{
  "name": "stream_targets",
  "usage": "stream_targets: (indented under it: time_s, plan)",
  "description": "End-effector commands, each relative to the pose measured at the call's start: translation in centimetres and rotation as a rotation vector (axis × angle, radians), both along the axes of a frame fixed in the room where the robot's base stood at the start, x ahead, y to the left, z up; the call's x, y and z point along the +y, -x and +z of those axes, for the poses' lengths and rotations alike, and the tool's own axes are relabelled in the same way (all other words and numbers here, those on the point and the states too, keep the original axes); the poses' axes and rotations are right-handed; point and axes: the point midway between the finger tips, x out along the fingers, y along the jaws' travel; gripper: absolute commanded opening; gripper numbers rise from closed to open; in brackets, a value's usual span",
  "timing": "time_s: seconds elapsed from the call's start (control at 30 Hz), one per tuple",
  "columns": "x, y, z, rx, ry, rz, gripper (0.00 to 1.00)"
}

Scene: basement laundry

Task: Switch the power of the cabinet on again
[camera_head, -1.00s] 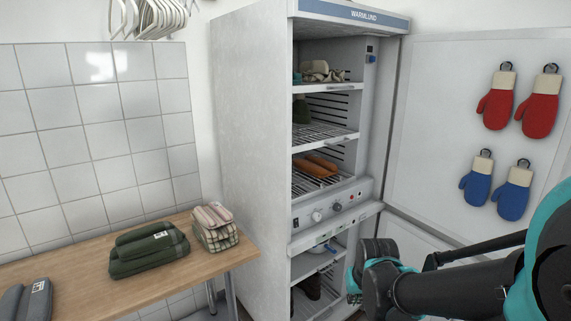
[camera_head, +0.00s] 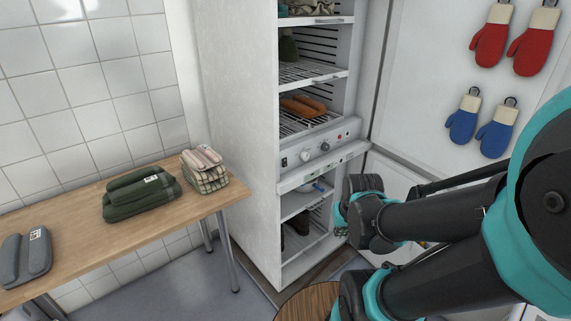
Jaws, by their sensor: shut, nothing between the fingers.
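The tall white cabinet (camera_head: 240,130) stands open, with its door (camera_head: 425,90) swung out to the right. Its control panel (camera_head: 318,158) sits mid-height and carries a dark rocker switch (camera_head: 284,162), two knobs (camera_head: 325,147) and a small red spot (camera_head: 340,137). The rocker's position is too small to read. My gripper (camera_head: 341,229) is at the end of my black and teal arm, in front of the lower compartment, below and right of the panel. It is shut and empty, mostly hidden by my wrist. It appears apart from the panel.
Orange rolls (camera_head: 303,106) lie on a rack above the panel. Red mitts (camera_head: 511,40) and blue mitts (camera_head: 480,122) hang on the door. A round wooden top (camera_head: 305,303) is low in front.

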Motion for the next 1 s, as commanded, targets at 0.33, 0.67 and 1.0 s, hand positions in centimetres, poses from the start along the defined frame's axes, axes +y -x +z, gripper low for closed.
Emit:
stream_targets:
  time_s: [0.33, 0.67, 1.0]
  plan:
    - [0.9, -2.5, 1.3, -0.008, -0.135, -0.226, 0.00]
    - [3.0, -8.5, 4.4, 0.018, -0.479, -0.798, 0.00]
    - [4.8, -14.9, 7.7, 0.120, -0.831, -1.392, 0.00]
